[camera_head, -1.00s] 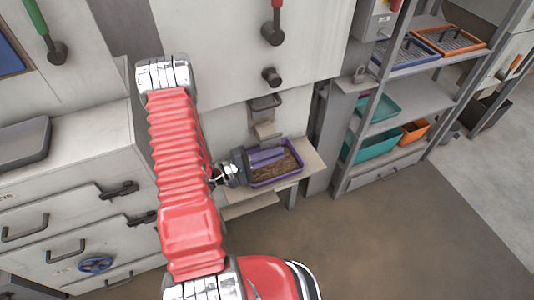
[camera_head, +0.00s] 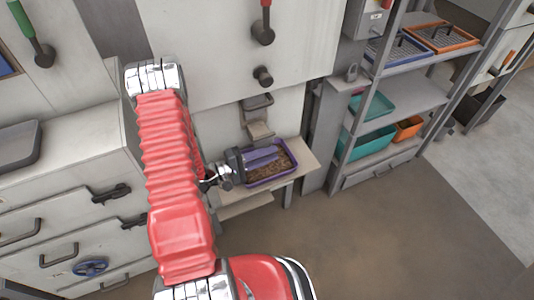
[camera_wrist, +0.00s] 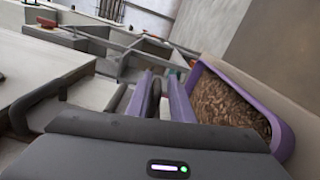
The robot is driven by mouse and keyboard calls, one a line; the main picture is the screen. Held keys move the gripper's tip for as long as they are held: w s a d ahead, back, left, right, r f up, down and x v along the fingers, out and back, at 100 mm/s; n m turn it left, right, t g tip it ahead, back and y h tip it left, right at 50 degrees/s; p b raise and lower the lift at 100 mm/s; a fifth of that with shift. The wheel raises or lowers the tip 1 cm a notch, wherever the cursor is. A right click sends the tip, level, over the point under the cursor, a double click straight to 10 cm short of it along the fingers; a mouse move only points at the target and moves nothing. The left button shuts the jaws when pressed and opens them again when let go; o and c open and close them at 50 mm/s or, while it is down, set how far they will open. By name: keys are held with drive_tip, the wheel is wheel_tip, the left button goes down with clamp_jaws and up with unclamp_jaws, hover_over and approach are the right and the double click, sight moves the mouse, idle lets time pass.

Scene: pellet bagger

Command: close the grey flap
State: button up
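A small dark grey flap-like piece (camera_head: 257,103) sits on the pale machine front above a short chute (camera_head: 260,130). I take it for the grey flap; its exact angle is too small to tell. My gripper (camera_head: 277,157), with purple fingers, is below and in front of the chute, over the left part of a purple tray (camera_head: 291,152) of brown pellets, apart from the flap. In the wrist view my gripper (camera_wrist: 161,75) shows two purple fingers with dark grey between them; whether that is a held thing is unclear. The pellet tray (camera_wrist: 282,112) lies to their right.
The tray stands on a pale ledge (camera_head: 309,163). A dark knob (camera_head: 263,76) and a red-handled lever (camera_head: 264,30) stick out above the flap. A shelf rack (camera_head: 402,104) with teal and orange bins stands at the right. The brown floor (camera_head: 350,240) in front is clear.

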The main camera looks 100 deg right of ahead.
drive_tip(key=shift+o, duration=0.8)
drive_tip(key=shift+r, duration=0.1)
drive_tip(key=shift+w, duration=0.15)
drive_tip(key=shift+w, duration=0.2)
drive_tip(key=v, duration=1.3)
drive_tip(key=shift+w, duration=0.1)
